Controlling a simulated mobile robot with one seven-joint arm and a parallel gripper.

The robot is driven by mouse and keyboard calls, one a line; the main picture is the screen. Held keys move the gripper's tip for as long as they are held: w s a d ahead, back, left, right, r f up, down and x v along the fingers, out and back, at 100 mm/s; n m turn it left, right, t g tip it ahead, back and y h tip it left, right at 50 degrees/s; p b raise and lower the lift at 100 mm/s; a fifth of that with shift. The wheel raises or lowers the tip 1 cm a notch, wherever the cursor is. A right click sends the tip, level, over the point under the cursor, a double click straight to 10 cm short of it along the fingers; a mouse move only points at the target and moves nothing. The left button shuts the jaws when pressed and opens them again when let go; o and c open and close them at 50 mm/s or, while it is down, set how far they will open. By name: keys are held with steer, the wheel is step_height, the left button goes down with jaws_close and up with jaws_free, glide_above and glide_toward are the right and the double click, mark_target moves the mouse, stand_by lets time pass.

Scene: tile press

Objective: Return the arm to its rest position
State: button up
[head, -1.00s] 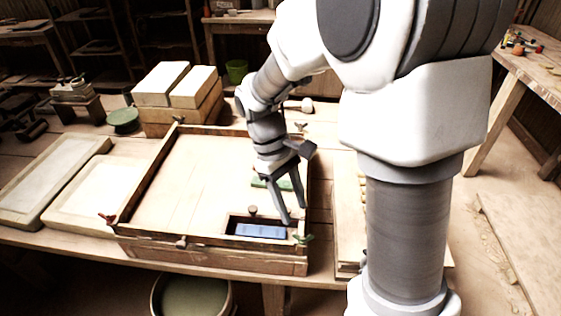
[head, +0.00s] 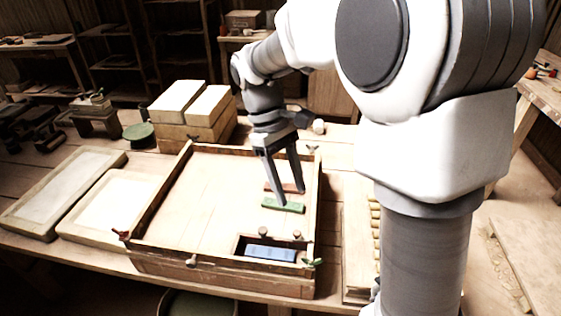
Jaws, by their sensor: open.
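My gripper (head: 292,198) hangs over the right part of the wooden press frame (head: 220,277), fingers pointing down and spread apart with nothing between them. A green block (head: 283,206) lies on the press bed just by the fingertips. A reddish-brown block (head: 291,187) lies behind it, partly hidden by a finger. Whether the fingertips touch either block, I cannot tell. A blue tile (head: 270,254) lies in a dark recess at the front right of the frame.
Two framed white slabs (head: 108,207) (head: 52,193) lie left of the press. White blocks (head: 178,101) on wood stand behind it. A board with rollers (head: 357,250) lies to the right. A second table (head: 543,95) stands at the far right.

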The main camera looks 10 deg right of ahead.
steer(key=s+d+r+m+t+y+p, duration=0.2)
steer(key=s+d+r+m+t, duration=0.2)
steer(key=s, duration=0.9)
steer(key=shift+s+d+r+m+t+y+p, duration=0.2)
steer(key=shift+s+r+m+t+y+p, duration=0.15)
steer(key=shift+r+m+t, duration=1.65)
steer(key=shift+r+n+t, duration=0.4)
steer(key=shift+n+t, duration=0.1)
steer(key=shift+t, duration=0.1)
